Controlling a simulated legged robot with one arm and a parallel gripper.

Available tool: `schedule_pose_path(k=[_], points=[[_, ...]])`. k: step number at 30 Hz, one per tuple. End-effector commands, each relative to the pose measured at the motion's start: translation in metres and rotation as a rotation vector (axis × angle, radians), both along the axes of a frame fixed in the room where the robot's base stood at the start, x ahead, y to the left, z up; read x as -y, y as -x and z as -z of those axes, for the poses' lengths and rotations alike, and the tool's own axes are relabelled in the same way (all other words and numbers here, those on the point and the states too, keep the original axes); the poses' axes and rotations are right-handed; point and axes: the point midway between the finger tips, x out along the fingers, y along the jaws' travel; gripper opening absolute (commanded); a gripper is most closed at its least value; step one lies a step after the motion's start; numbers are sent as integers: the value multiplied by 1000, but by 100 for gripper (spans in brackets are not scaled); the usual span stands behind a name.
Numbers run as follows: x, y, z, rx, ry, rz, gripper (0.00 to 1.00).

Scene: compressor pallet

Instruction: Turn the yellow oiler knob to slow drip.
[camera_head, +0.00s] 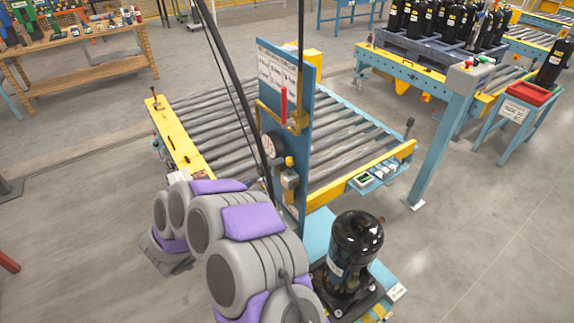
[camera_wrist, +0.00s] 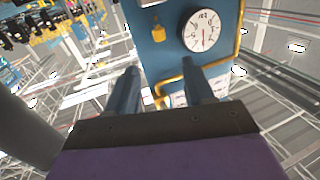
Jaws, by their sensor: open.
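The yellow oiler knob (camera_head: 290,162) sits on top of a small brass-yellow oiler (camera_head: 289,181) on the blue upright panel (camera_head: 308,95). My arm's grey and purple links partly cover the panel's lower part. My gripper (camera_wrist: 158,68) shows in the wrist view with its two dark blue fingers apart and nothing between them. Beyond the fingers is a blue panel with a white round gauge (camera_wrist: 203,30) and a small yellow part (camera_wrist: 158,33); I cannot tell whether this is the knob. The fingers appear apart from both. The knob's setting is too small to read.
A black compressor (camera_head: 355,245) stands on a pallet at lower right. A roller conveyor (camera_head: 225,120) runs behind the panel. Dark hoses hang in front of it.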

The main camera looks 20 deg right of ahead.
Motion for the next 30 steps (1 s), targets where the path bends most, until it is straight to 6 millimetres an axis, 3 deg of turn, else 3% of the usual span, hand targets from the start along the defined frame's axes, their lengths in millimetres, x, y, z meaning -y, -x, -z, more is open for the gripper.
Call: schedule_pose_path(k=[21,30], points=[[111,-56,0,2,3,7,52],[133,-70,-2,3,6,5,52]])
